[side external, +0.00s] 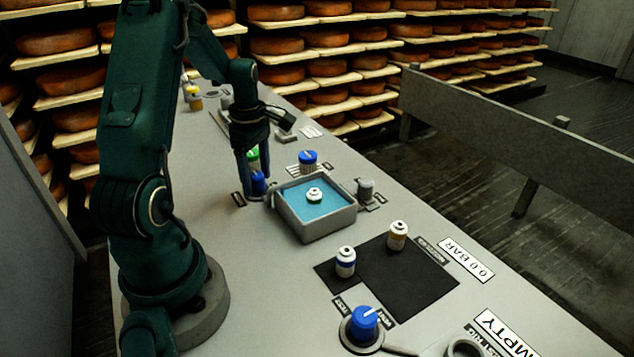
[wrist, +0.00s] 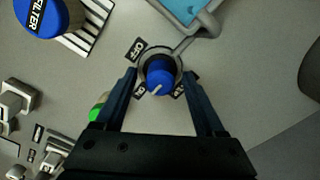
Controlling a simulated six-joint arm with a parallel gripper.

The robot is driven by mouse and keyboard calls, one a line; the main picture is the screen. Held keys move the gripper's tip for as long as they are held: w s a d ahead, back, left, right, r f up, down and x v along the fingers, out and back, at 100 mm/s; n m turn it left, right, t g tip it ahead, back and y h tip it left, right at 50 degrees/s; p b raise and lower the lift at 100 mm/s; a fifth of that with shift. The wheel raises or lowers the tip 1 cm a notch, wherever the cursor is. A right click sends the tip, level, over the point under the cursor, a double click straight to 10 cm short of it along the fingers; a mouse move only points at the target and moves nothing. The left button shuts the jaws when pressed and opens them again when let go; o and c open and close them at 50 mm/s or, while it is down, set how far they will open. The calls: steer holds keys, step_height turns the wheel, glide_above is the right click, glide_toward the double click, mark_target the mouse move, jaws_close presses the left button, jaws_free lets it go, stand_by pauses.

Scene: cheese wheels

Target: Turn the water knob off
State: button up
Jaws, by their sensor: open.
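The blue knob (wrist: 160,75) beside the basin sits in a grey round collar in the wrist view. Its white pointer mark faces the lower left. An OFF label (wrist: 137,48) is at its upper left; two more labels below it are partly covered by the fingers. In the side view the knob (side external: 258,183) shows partly, low between the fingers. My gripper (wrist: 161,76) is open, with one finger on each side of the knob. I cannot tell whether either finger touches it. It also shows in the side view (side external: 256,190), pointing down at the panel.
A grey basin (side external: 318,231) with blue water and a small white-and-green jar (side external: 315,195) stands right of my gripper. Another blue knob (side external: 365,323) is at the front.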

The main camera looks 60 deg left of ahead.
steer(key=shift+f, duration=0.25)
steer(key=shift+c, duration=0.4)
jaws_close()
